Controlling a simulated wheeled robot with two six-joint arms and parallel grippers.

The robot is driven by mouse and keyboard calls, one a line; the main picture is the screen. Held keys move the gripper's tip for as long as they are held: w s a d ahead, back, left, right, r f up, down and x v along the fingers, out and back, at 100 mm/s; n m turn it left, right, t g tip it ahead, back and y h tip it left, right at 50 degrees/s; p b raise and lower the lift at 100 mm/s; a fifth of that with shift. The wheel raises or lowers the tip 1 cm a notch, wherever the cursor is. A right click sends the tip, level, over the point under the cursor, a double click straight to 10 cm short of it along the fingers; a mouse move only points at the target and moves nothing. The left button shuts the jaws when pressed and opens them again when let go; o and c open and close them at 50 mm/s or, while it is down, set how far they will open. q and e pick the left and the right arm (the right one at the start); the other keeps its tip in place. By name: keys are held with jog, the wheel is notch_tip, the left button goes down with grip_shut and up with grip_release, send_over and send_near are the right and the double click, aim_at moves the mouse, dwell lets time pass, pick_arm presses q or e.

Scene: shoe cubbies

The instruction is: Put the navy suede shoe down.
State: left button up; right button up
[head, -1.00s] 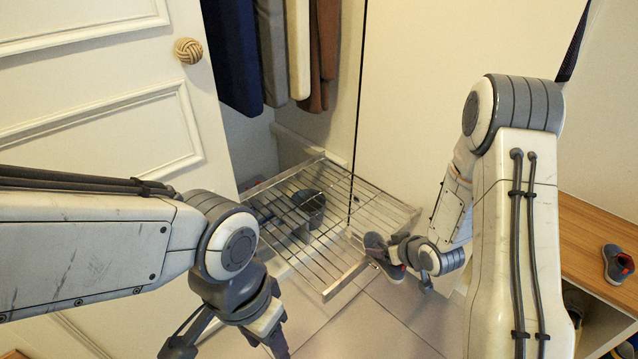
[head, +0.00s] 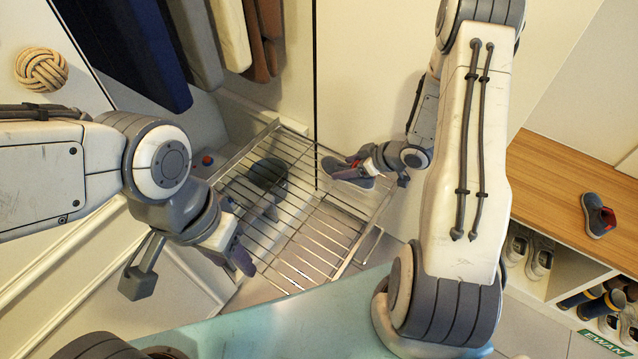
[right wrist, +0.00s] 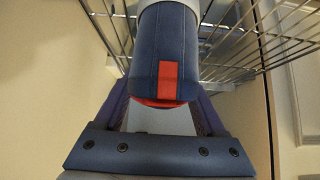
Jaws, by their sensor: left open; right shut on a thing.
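The navy suede shoe (head: 352,182) has a red tab at its heel, also visible in the right wrist view (right wrist: 158,55). My right gripper (head: 368,166) is shut on it by the heel end. In the head view the shoe overlaps the right back part of the pulled-out wire rack (head: 318,235); I cannot tell whether it touches the wires. In the right wrist view (right wrist: 160,118) the rack's wires show beyond the shoe on both sides. My left gripper (head: 190,270) is open and empty, left of the rack's front.
A similar shoe (head: 598,215) lies on the wooden bench (head: 560,190) at right, with shoes in cubbies below. A dark shoe-like thing (head: 267,172) shows at the rack's left part. Clothes (head: 225,35) hang above. The rack's right front part is bare.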

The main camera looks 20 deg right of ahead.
aim_at(325, 172)
jog(key=a+f, duration=0.1)
jog(key=w+a+f+b, duration=0.1)
jog(key=a, duration=0.1)
jog(key=w+a+f, duration=0.1)
jog(key=shift+w+a+f, duration=0.15)
jog(key=shift+w+a, duration=0.1)
jog(key=shift+a, duration=0.1)
notch_tip(325, 172, down, 4)
jog(key=shift+f+b, duration=0.1)
jog(key=shift+b, duration=1.1)
jog(key=o, duration=1.4)
